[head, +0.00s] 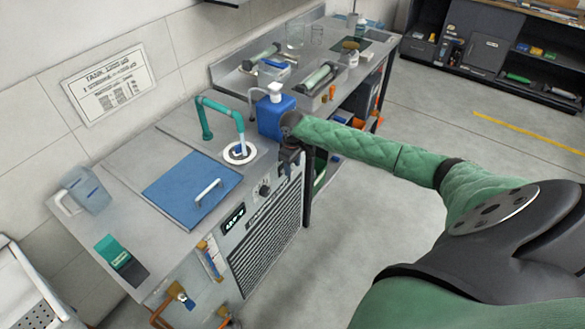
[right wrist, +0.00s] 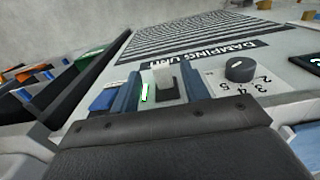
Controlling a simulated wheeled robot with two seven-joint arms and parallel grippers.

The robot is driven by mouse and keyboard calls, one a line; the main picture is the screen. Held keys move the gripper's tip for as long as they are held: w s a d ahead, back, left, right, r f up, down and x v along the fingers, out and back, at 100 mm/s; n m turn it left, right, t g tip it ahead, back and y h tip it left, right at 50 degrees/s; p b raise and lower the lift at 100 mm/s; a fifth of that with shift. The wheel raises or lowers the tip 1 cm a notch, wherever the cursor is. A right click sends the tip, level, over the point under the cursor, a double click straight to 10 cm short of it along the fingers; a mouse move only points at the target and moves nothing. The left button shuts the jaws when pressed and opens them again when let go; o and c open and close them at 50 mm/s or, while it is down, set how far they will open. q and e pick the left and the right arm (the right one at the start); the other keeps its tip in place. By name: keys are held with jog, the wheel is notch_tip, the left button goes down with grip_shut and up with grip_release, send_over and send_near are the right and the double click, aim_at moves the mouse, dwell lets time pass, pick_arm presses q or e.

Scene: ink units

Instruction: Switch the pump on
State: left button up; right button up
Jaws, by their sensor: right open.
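In the head view my right gripper (head: 290,158) is at the unit's right front corner and hides the switch. My left gripper is out of view.
A numbered dial (right wrist: 240,68) sits beside the switch. The unit's top holds a blue lid (head: 190,188), a teal pipe (head: 222,106) and a clear jug (head: 88,188). A blue bottle (head: 275,115) stands close behind my right gripper. The floor at right is clear.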

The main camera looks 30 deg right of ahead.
jog(key=shift+f+p, duration=0.35)
jog(key=shift+f, duration=1.05)
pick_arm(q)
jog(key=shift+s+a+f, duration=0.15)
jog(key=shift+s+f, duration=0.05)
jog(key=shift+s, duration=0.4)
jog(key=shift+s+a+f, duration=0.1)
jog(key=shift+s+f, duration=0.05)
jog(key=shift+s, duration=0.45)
